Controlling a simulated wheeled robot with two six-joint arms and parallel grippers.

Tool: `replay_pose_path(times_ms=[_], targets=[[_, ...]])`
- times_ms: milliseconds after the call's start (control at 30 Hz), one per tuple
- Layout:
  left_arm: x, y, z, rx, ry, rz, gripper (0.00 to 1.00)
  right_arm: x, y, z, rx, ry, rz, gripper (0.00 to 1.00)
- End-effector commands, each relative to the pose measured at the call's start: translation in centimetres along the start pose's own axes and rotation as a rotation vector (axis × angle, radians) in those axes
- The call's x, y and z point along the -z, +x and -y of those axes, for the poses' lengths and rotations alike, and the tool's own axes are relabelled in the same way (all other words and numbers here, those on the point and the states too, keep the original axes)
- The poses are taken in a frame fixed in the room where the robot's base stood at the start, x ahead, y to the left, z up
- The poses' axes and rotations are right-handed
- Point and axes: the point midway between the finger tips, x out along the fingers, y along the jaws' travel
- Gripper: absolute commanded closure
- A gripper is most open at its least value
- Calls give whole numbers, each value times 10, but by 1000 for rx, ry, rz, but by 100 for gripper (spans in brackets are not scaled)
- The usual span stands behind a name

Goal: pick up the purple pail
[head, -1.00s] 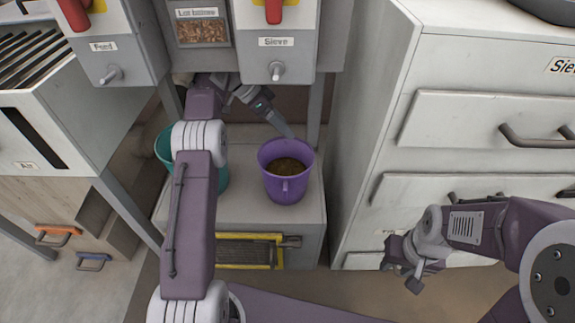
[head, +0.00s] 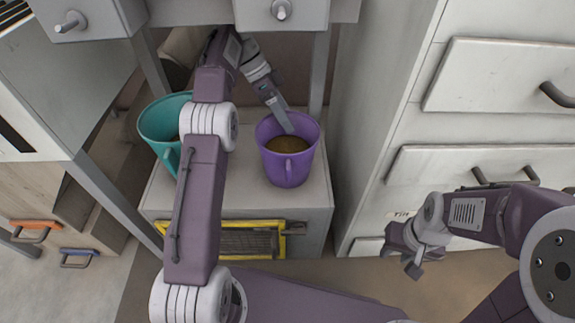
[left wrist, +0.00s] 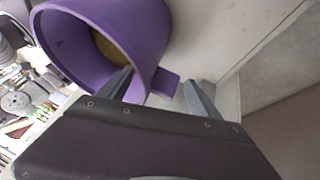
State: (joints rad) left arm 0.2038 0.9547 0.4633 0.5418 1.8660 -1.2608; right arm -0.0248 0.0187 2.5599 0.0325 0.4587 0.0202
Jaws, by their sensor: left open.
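The purple pail (head: 287,167) stands upright on a low grey stand below the machine, with dark brown pellets inside and a handle on its near side. My left gripper (head: 285,122) reaches in from behind, and its visible finger overlaps the pail's far rim and opening. In the left wrist view the pail (left wrist: 150,35) fills the upper left. There the left gripper (left wrist: 160,90) has its fingers spread, one overlapping the pail, the other beyond a short purple part of it. I cannot tell whether they touch it. My right gripper (head: 408,258) hangs away to the right; its jaws are unclear.
A teal pail (head: 160,125) stands left of the purple one, partly behind my left arm. The grey stand (head: 310,215) has a yellow-framed grille in front. Machine legs flank the space, and a white drawer cabinet (head: 385,100) stands close on the right.

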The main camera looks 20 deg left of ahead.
Motion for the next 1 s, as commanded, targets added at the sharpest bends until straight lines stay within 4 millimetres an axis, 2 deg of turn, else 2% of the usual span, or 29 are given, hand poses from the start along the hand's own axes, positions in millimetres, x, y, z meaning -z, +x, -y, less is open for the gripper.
replay_pose_path(times_ms=[33, 133, 200, 400, 433, 667, 700, 1000], targets=[[-6, 19, 4, 1, 1, 0, 27, -3, 24, 0, 0, 0, 0, 64], [-6, 34, 3, 1, 3, -1, 27, -5, 43, -1, 0, 0, 1, 64], [-4, 38, 2, 1, 1, -1, 27, -5, 48, -1, 0, 0, 1, 64], [-1, 33, 0, 1, 0, -1, 27, -5, 43, -1, 0, 0, 0, 64], [-1, 33, 0, 1, 0, -1, 29, -5, 43, -1, 0, 0, 0, 64], [-1, 34, 0, 1, -1, 0, 93, -5, 43, -1, 0, 0, 0, 64], [-1, 33, 0, 1, 0, -1, 96, -4, 43, -1, 0, 0, 0, 64], [2, 28, -1, 1, 0, -1, 96, -4, 37, -1, 0, 0, 0, 64]])
